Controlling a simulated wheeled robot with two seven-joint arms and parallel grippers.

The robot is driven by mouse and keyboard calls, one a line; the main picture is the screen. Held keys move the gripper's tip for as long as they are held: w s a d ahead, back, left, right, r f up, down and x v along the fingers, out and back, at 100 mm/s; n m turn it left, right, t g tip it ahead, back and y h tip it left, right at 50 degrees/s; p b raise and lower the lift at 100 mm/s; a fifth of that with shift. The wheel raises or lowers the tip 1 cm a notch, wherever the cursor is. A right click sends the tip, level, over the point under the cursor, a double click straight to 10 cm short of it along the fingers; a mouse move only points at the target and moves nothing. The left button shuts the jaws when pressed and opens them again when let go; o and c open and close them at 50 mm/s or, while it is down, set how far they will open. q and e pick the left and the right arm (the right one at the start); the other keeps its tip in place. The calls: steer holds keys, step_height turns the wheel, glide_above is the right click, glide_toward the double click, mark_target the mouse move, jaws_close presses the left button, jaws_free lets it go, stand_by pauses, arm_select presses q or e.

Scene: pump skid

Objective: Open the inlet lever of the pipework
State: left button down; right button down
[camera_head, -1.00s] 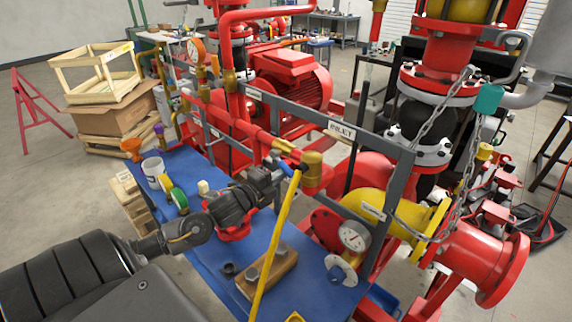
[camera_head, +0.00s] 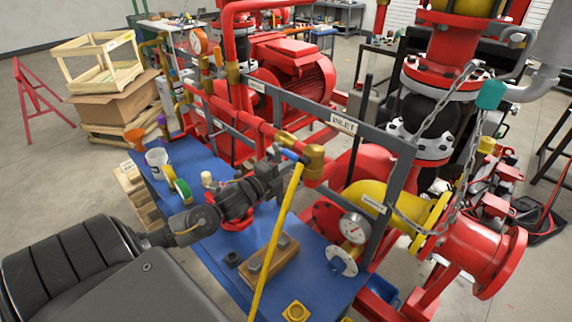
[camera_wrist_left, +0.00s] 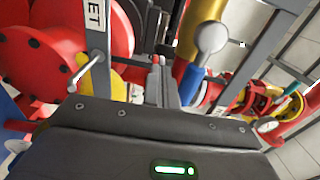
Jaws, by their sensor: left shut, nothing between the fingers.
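The INLET label (camera_head: 342,124) is on the grey frame. Below it is a brass valve body (camera_head: 314,161) on the red pipe, with a short lever with a blue grip (camera_head: 291,156) pointing left. In the left wrist view the blue grip (camera_wrist_left: 191,85) hangs from a grey stem with a round hub (camera_wrist_left: 212,38). My left gripper (camera_head: 281,160) is shut and empty, close to the blue grip. In the left wrist view its fingertips (camera_wrist_left: 159,62) are just left of the grip; I cannot tell whether they touch it. My right gripper is not in view.
A long yellow bar (camera_head: 277,240) slants in front of the blue bench top (camera_head: 215,255). A gauge (camera_head: 354,228) and yellow pipe (camera_head: 400,207) are at the right. A chain (camera_head: 470,150) hangs farther right.

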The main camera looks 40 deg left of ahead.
arm_select(q)
steer(key=s+p, duration=0.2)
steer(key=s, duration=0.7)
steer(key=shift+a, duration=0.4)
stand_by(0.4)
